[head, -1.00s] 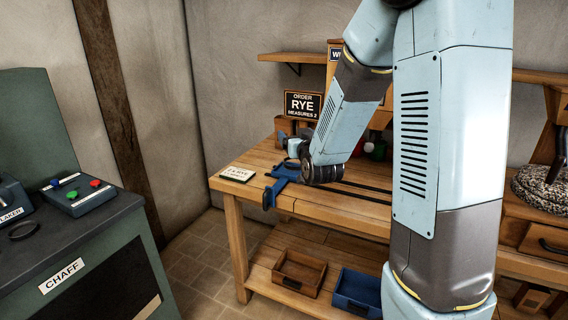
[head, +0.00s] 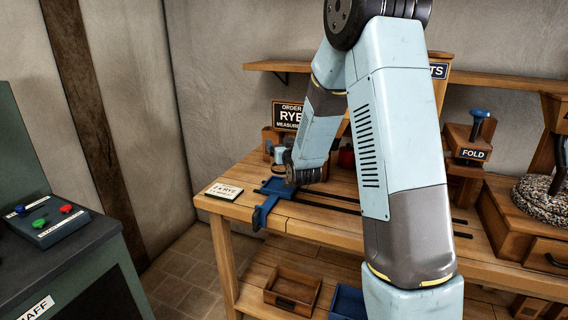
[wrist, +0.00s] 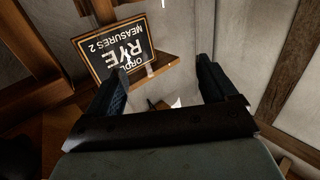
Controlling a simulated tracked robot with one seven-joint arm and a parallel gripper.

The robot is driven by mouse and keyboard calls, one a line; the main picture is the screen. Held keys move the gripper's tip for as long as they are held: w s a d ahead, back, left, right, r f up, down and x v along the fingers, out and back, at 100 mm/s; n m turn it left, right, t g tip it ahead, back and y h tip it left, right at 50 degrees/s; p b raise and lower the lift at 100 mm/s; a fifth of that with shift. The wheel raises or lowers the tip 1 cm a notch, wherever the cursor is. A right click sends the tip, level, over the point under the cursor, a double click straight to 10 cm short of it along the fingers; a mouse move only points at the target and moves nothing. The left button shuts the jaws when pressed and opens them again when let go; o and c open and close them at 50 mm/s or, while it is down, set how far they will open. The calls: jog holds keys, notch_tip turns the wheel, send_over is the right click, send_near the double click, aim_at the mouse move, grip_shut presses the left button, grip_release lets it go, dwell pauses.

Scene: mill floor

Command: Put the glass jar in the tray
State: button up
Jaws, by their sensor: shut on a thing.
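My gripper (wrist: 162,80) shows in the wrist view with its two dark fingers apart and shut on a clear, see-through thing, which I take to be the glass jar (wrist: 160,92). In the head view the pale glass jar (head: 280,155) shows just left of my dark wrist, above the back of the bench; my fingers are hidden there. A brown wooden tray (head: 307,307) and a partly hidden blue tray (head: 347,302) stand on the lower shelf. I cannot tell which tray is meant.
A blue fixture (head: 264,212) with dark rails lies on the bench (head: 237,208), beside a small card (head: 224,191). The rye order sign (head: 289,115) stands behind the jar. A red thing (head: 346,156) is right of my wrist. A dark machine (head: 75,250) is at left.

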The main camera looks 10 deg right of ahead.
jog(key=w+f, duration=0.4)
jog(key=f, duration=0.4)
jog(key=shift+w+d+f, duration=0.35)
jog(key=shift+d+f, duration=0.05)
jog(key=shift+f, duration=0.1)
jog(key=o, duration=1.4)
jog(key=s, duration=1.2)
jog(key=shift+d, duration=0.25)
